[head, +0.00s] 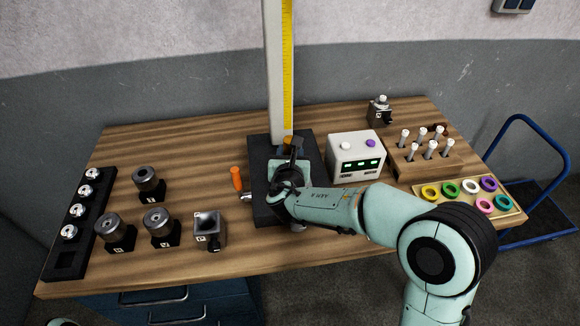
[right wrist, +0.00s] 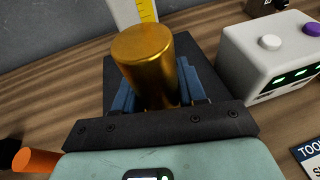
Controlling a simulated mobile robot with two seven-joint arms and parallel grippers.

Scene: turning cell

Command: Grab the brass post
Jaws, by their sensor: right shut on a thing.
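The brass post (right wrist: 146,65) is a shiny gold cylinder standing upright in the right wrist view, between the blue fingers of my right gripper (right wrist: 152,92). My right gripper is shut on it. In the head view my right gripper (head: 291,150) is over the dark base plate (head: 262,212) at the foot of the tall column, and only a bit of the brass post (head: 288,140) shows past it. The post's lower end is hidden by the gripper. My left gripper is not in view.
A tall column with a yellow scale (head: 277,70) rises just behind. A white box with green displays (head: 356,157) stands to the right, an orange handle (head: 237,179) to the left. Several dark fixtures (head: 162,227) fill the left side. Pegs in a wooden rack (head: 428,165) stand farther right.

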